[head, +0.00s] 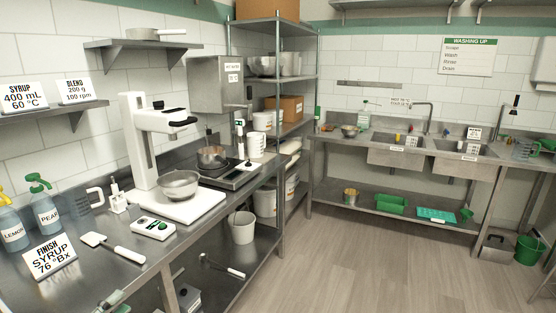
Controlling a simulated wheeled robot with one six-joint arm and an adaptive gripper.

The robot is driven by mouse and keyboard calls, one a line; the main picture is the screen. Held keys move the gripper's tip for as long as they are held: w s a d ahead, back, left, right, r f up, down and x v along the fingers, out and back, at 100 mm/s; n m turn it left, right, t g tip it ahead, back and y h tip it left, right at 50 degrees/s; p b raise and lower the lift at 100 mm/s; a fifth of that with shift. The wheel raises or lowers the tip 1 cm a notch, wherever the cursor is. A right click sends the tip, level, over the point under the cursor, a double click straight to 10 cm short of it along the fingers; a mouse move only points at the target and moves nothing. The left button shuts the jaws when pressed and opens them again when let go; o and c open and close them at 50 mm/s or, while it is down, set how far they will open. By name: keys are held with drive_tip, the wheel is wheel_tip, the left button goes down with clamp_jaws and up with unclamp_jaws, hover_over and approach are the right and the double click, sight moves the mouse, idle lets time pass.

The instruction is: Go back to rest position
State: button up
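My gripper and arm do not show in the head view. The task names no other object. In front of me a steel counter (72,292) runs along the left wall. A white stand machine (142,140) with a black-trimmed head stands on it, and a metal bowl (179,185) sits on its base.
A pot (211,157) sits on a dark hob behind the bowl. Steel shelving (279,80) and a sink bench (402,155) stand beyond. The wooden floor (370,265) is clear.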

drive_tip(key=w+d+f+g+y, duration=0.2)
drive_tip(key=d+f+g+y, duration=0.1)
drive_tip(key=d+f, duration=1.95)
drive_tip(key=s+d+f+m+g+y, duration=0.1)
drive_tip(key=s+d+f, duration=0.55)
drive_tip(key=d, duration=0.25)
drive_tip(key=s+d+f+m+g+y, duration=0.1)
drive_tip(key=s+d+f, duration=0.5)
drive_tip(key=d+f, duration=0.3)
drive_tip(key=s+d+r+m+y, duration=0.1)
drive_tip(key=s+d+r+m, duration=0.2)
drive_tip(key=s+d, duration=0.55)
drive_tip(key=s+d+r+m+y, duration=0.15)
drive_tip(key=s+d+r, duration=0.3)
drive_tip(key=s, duration=0.75)
drive_tip(key=s+d+r+m+t, duration=0.1)
drive_tip(key=s+r+m, duration=0.1)
drive_tip(key=s+r, duration=0.2)
drive_tip(key=s+d+r+m+h, duration=0.1)
drive_tip(key=s+d+r+m, duration=0.1)
drive_tip(key=r, duration=0.7)
drive_tip(key=s+d+r+m+t+h, duration=0.1)
drive_tip(key=s+d+r+m, duration=0.1)
drive_tip(key=s+r+m, duration=0.2)
wheel_tip(320, 180, up, 4)
drive_tip(key=s, duration=0.3)
drive_tip(key=shift+d+f+t, duration=0.25)
drive_tip(key=shift+t, duration=0.05)
